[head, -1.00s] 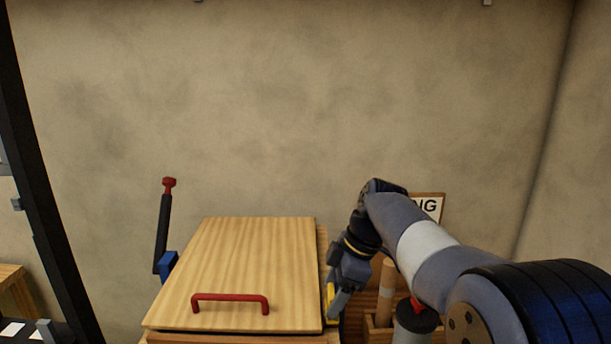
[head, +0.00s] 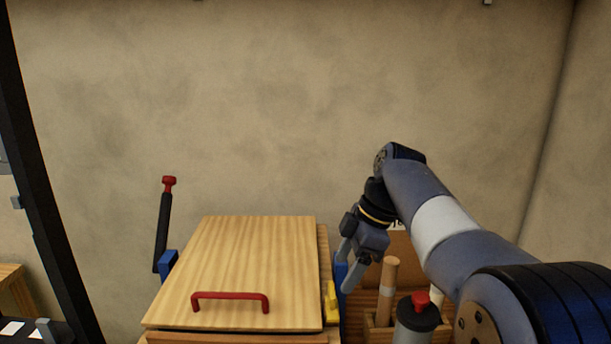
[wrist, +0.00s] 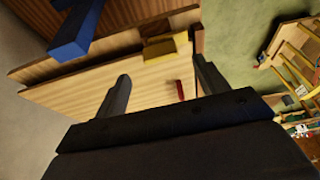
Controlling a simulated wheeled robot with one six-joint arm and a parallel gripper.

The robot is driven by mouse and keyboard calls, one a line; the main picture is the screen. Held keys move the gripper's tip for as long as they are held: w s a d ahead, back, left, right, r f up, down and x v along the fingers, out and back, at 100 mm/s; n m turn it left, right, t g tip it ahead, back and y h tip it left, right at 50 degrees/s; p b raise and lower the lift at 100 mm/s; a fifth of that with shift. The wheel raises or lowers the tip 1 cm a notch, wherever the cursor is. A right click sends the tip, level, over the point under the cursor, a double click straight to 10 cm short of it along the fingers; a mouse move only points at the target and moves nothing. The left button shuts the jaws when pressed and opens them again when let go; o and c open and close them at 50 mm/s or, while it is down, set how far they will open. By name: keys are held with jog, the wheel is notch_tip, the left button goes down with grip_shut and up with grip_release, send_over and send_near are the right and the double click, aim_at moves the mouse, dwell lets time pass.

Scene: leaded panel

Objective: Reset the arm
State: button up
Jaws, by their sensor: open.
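A blue clamp part (head: 341,272) stands beside the board, partly hidden by my gripper.
A blue clamp with a black, red-tipped lever (head: 162,225) stands left of the board. A wooden box with upright sticks (head: 388,290) and a grey canister with a red top (head: 417,312) stand at the right, close to my arm. The space above the board is clear.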

aim_at(332, 290)
jog(key=x, duration=0.6)
jog(key=shift+f, duration=0.15)
jog(key=m+t, duration=0.1)
jog(key=m, duration=0.4)
jog(key=shift+s+t, duration=0.2)
jog(key=shift+t, duration=0.2)
jog(key=m+t+h, duration=0.1)
jog(key=m, duration=0.3)
jog(key=shift+a+b, duration=0.1)
jog(key=shift+b, duration=0.25)
jog(key=m+t+h, duration=0.1)
jog(key=m, duration=0.3)
jog(key=shift+s+a, duration=0.1)
jog(key=shift+a+m+t+h+b, duration=0.15)
jog(key=shift+m+h+b, duration=0.3)
jog(key=shift+m, duration=0.75)
jog(key=shift+d+m+t+h+b, duration=0.2)
jog(key=shift+m+h, duration=0.35)
jog(key=shift+m, duration=0.65)
jog(key=shift+r, duration=0.25)
jog(key=shift+v, duration=1.05)
jog(key=shift+s, duration=0.1)
